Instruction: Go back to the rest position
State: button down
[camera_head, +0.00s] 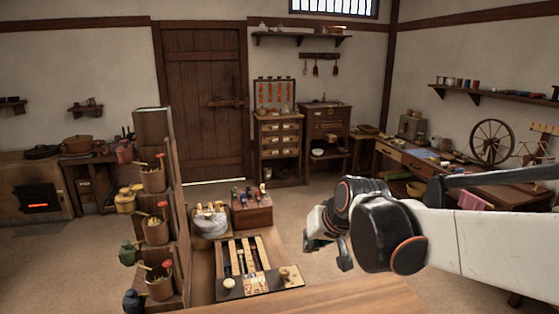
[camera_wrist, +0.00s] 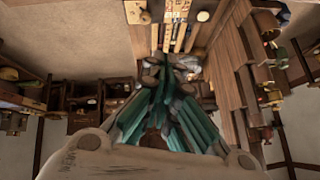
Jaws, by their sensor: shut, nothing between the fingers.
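My gripper (camera_head: 326,250) hangs in mid-air at the right of centre in the head view, at the end of my white and black arm, which reaches in from the right edge. It is to the right of the low bench with tools and apart from it. In the wrist view the teal fingers of my gripper (camera_wrist: 168,68) come together at the middle, with nothing seen held between them. The view from the wrist is turned over, with the tool bench at the top.
A tool board (camera_head: 257,284), a wooden block of small tools (camera_head: 251,212) and a grey stone (camera_head: 211,224) lie left of my gripper. A tall shelf of pots (camera_head: 154,125) stands further left. A side bench (camera_head: 420,168) with a spinning wheel (camera_head: 492,142) lies behind my arm.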

jog(key=s+d+f+h, duration=0.1)
jog(key=s+d, duration=0.5)
jog(key=s, duration=0.5)
jog(key=s+d+f+h, duration=0.2)
jog(key=s+d, duration=0.4)
jog(key=s, duration=0.6)
jog(key=shift+d, duration=0.3)
dwell(2.6)
